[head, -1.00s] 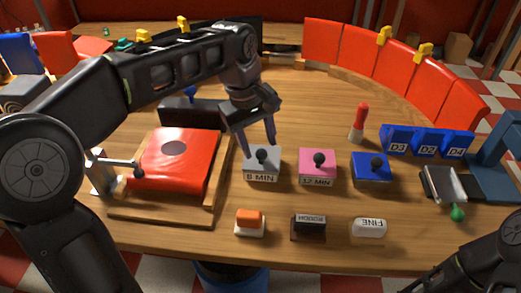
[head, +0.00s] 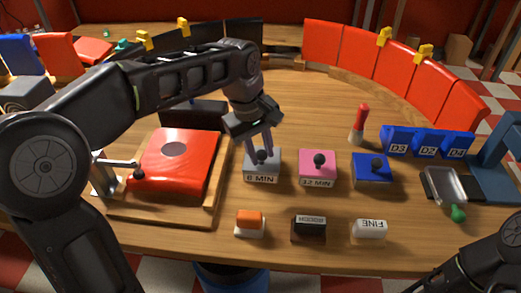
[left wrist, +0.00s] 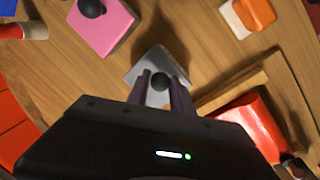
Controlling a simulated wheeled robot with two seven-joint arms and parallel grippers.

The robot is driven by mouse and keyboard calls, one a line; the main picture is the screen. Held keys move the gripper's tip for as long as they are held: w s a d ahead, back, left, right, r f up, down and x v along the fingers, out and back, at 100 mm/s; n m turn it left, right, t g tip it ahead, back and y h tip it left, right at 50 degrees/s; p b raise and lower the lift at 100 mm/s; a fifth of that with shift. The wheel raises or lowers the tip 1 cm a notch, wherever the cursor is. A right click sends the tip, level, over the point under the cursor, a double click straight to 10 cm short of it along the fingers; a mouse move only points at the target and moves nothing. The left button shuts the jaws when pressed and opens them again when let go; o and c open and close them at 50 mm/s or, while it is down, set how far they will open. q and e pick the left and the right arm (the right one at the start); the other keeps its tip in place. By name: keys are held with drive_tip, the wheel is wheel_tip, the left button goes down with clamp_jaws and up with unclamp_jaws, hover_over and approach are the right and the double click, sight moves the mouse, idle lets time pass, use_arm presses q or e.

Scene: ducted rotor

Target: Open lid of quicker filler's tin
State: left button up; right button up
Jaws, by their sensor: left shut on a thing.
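The grey tin (head: 250,169), with a label that seems to read 8 MIN, stands on the table with a dark round knob (head: 262,158) on its lid. My left gripper (head: 261,151) points down over it, with its fingers shut on the knob from both sides. In the left wrist view the fingers (left wrist: 160,82) flank the knob, above the grey lid (left wrist: 143,70). The lid sits on the tin; no gap shows. The pink tin (head: 317,167), labelled 12 MIN, stands to the right with its own dark knob. My right gripper is out of view.
A blue knobbed tin (head: 372,172) stands right of the pink one. A red press on a wooden frame (head: 180,215) is close on the left. An orange-topped block (head: 250,222), a dark block (head: 308,228) and a FINE block (head: 369,230) lie in front.

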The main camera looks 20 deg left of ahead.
use_arm(q)
clamp_jaws()
idle(0.8)
